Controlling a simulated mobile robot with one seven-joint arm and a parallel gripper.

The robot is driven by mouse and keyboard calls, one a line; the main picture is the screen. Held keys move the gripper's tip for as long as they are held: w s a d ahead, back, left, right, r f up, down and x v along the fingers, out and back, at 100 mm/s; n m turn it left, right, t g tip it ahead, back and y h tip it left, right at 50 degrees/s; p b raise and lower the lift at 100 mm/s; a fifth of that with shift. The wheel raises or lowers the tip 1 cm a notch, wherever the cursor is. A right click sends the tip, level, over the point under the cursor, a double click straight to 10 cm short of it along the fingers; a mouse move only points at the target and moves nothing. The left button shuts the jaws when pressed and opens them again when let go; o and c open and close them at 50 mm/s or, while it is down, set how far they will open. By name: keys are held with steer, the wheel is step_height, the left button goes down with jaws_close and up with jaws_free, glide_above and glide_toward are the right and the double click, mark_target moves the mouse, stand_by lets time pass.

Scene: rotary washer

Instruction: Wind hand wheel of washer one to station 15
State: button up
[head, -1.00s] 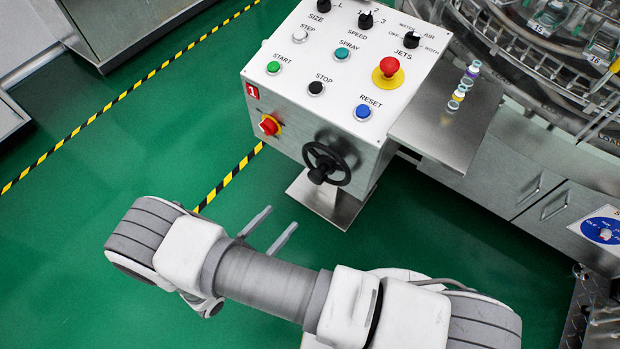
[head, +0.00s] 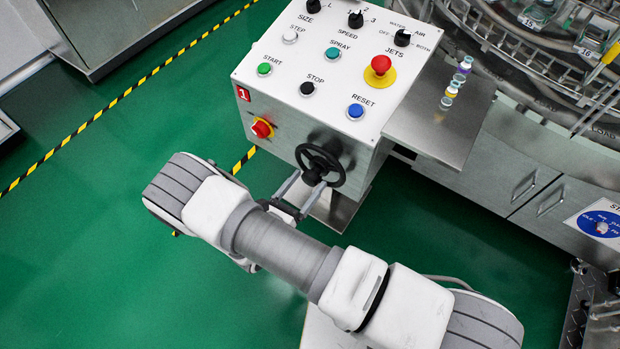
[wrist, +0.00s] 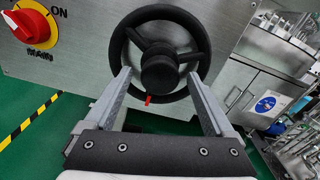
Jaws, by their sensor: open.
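The black hand wheel (head: 320,165) is on the front face of the control box marked 1. It also shows in the wrist view (wrist: 160,22), with its hub (wrist: 160,72) in the middle and a small red mark (wrist: 148,99) below the hub. My gripper (head: 298,190) is at the wheel's lower side. In the wrist view my gripper (wrist: 160,82) is open, one finger on each side of the hub, in front of the lower rim. I cannot tell whether the fingers touch the wheel. Station plates 15 (head: 527,22) and 16 (head: 584,51) show on the washer carousel.
The panel (head: 318,70) carries knobs, push buttons and a red emergency stop (head: 380,65). A red and yellow main switch (head: 262,129) is left of the wheel. Green floor (head: 90,210) at the left is free.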

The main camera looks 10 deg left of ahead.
steer(key=shift+x, duration=1.05)
jaws_close()
